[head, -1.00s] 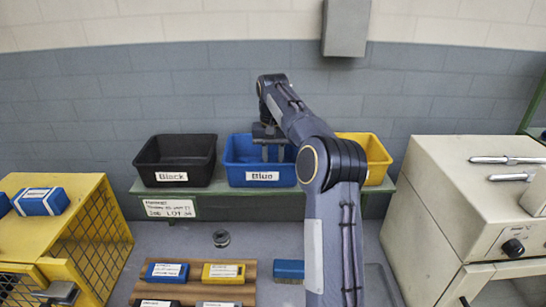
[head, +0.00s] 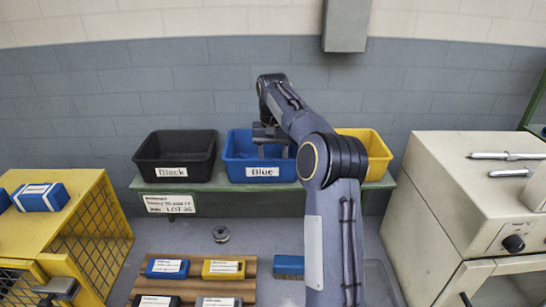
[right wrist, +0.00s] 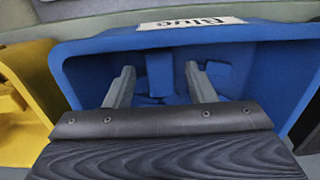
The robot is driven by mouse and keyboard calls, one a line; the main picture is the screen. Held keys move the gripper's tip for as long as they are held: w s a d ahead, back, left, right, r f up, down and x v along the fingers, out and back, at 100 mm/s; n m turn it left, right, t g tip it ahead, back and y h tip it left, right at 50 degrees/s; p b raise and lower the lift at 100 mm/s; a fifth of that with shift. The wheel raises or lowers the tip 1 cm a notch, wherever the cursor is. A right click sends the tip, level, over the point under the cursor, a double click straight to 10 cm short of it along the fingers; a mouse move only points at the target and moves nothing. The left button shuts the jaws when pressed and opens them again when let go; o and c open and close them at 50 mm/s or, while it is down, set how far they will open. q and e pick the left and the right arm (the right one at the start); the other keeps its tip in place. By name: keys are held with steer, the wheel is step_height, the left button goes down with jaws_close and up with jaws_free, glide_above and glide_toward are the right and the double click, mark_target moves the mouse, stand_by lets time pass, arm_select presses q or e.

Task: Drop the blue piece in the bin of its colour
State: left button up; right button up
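My right gripper (right wrist: 160,88) is open over the blue bin (right wrist: 270,65), its two grey fingers apart and pointing down into it. A blue piece (right wrist: 160,75) shows between the fingers in the right wrist view, with a gap on either side. More blue shapes lie deeper in the bin; I cannot make out each one. In the head view the right gripper (head: 272,150) is above the bin labelled Blue (head: 235,174).
A black bin (head: 148,176) stands left of the blue one and a yellow bin (head: 376,150) right, on a green shelf. A wooden tray (head: 205,283) holds several coloured pieces. A blue brush-like block (head: 289,266) lies beside it. A beige machine (head: 440,200) stands at right.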

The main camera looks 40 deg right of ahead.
steer(key=shift+r, duration=0.35)
steer(key=s+a+r+n+t, duration=0.1)
steer(key=s+a+r, duration=0.2)
steer(key=r, duration=0.3)
steer(key=s+a+r+n+t, duration=0.1)
steer(key=s+a+r, duration=0.1)
steer(key=r, duration=0.3)
steer(key=s+a+f+n+t+y, duration=0.1)
steer(key=s+a+f+n+y, duration=0.1)
steer(key=s+a+f, duration=0.6)
steer(key=s+a+f+n+t+y, duration=0.1)
steer(key=s+a+f, duration=0.6)
steer(key=s+a, duration=0.7)
steer(key=shift+s+a+f+n+t+y, duration=0.35)
steer(key=shift+s+n+t, duration=0.4)
steer(key=shift+s, duration=0.35)
